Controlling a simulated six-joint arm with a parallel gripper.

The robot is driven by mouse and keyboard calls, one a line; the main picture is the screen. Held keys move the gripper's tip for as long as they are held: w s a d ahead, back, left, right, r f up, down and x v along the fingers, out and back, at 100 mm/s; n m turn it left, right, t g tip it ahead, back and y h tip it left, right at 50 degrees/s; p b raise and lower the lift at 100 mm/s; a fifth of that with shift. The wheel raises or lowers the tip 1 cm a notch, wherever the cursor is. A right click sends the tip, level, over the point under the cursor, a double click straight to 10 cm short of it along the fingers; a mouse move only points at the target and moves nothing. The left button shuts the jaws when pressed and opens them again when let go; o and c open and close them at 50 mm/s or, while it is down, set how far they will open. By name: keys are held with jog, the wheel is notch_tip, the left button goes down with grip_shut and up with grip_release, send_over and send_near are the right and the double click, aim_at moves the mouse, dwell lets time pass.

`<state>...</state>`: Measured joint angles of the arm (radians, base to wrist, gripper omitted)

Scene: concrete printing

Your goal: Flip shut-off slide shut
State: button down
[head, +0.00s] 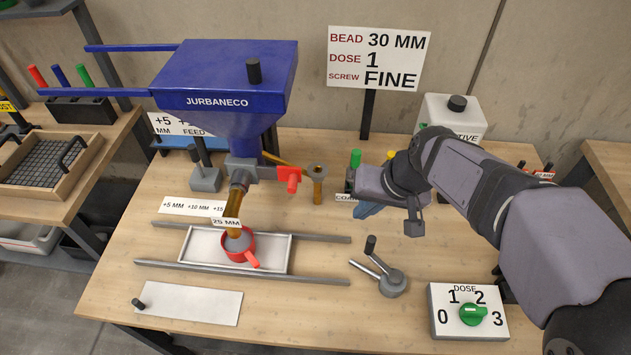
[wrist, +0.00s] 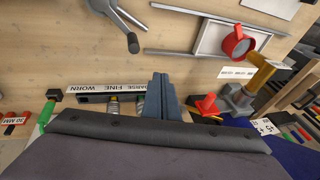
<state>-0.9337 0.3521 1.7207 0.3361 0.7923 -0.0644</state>
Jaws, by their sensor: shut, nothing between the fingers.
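A blue hopper (head: 225,82) marked JURBANECO stands over a grey outlet block (head: 243,169). A red handle (head: 289,177), which looks like the shut-off slide's handle, sticks out to the right of that block. It also shows in the wrist view (wrist: 207,104), right of my fingers. I cannot tell the slide's position inside the block. A brass nozzle (head: 233,205) slopes down from the block to a red cup (head: 239,246). My gripper (head: 366,210) is shut and empty, to the right of the red handle and apart from it. Its blue fingers show in the wrist view (wrist: 162,95).
A brass tube (head: 317,185) stands between the handle and my gripper. A rack with coloured handles (head: 356,158) is close behind my gripper. A white tray (head: 288,262) lies between grey rails. A cranked lever (head: 391,282) and a dose dial box (head: 441,327) are in front.

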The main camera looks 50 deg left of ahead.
jog(key=a+r+y, duration=0.2)
jog(key=a+r, duration=0.3)
jog(key=r, duration=0.3)
jog(key=shift+a+n+g, duration=0.3)
jog(key=shift+a+n, duration=0.1)
jog(key=shift+r, duration=0.1)
jog(key=s+a+f+p, duration=0.3)
jog(key=a+f, duration=0.5)
jog(key=f, duration=0.1)
jog(key=shift+s+a, duration=0.15)
jog(key=shift+f, duration=0.1)
